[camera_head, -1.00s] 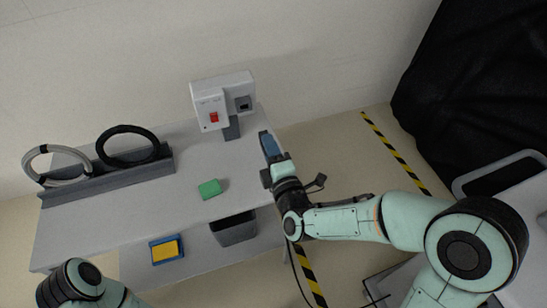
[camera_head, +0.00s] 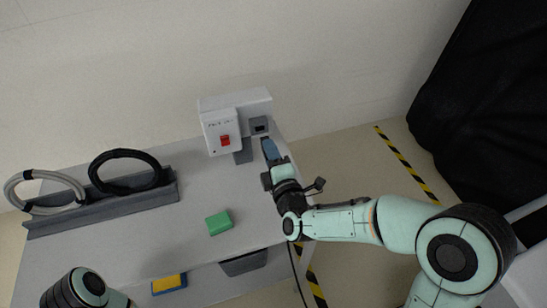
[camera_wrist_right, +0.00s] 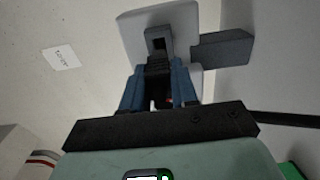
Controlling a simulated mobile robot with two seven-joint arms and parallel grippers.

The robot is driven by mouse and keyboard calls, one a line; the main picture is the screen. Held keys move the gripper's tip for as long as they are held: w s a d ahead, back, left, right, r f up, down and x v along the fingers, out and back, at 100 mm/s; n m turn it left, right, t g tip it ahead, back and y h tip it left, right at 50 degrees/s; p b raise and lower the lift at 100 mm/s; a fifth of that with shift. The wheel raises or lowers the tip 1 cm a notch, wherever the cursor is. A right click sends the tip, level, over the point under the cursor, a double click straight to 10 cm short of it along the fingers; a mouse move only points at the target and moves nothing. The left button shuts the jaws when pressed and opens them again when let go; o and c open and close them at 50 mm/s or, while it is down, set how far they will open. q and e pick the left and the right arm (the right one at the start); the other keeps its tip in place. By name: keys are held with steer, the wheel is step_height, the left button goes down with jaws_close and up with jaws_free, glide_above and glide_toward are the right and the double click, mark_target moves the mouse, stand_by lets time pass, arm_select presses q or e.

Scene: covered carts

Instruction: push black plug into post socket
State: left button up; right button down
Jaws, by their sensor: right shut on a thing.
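The post (camera_head: 242,153) stands at the bench's back right edge and carries a white box with a red switch (camera_head: 225,140). The grey post socket (camera_head: 259,125) is on the right part of that box; in the wrist view it shows as a grey block (camera_wrist_right: 150,33) with a dark opening. My right gripper (camera_head: 268,143) is just below the socket in the head view, blue fingers pointing at it. In the wrist view the fingers are shut on the black plug (camera_wrist_right: 158,68), close in front of the opening. I cannot tell whether they touch. My left gripper is out of view.
A green block (camera_head: 219,223) lies on the bench (camera_head: 165,232). A black cable coil (camera_head: 125,154) and a grey coil (camera_head: 20,205) stand in a grey rack (camera_head: 110,208) at left. A yellow and blue item (camera_head: 169,284) and a dark bin (camera_head: 244,263) are lower down.

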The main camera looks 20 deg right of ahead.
mark_target(264, 138)
steer(key=shift+w+r+p, duration=0.1)
steer(key=shift+w+p, duration=0.2)
steer(key=shift+w, duration=0.7)
steer(key=shift+w, duration=0.1)
steer(key=shift+w, duration=0.2)
steer(key=shift+b, duration=0.75)
stand_by(0.5)
steer(key=shift+w+a, duration=0.1)
steer(key=shift+w, duration=1.55)
steer(key=c, duration=0.8)
jaws_free()
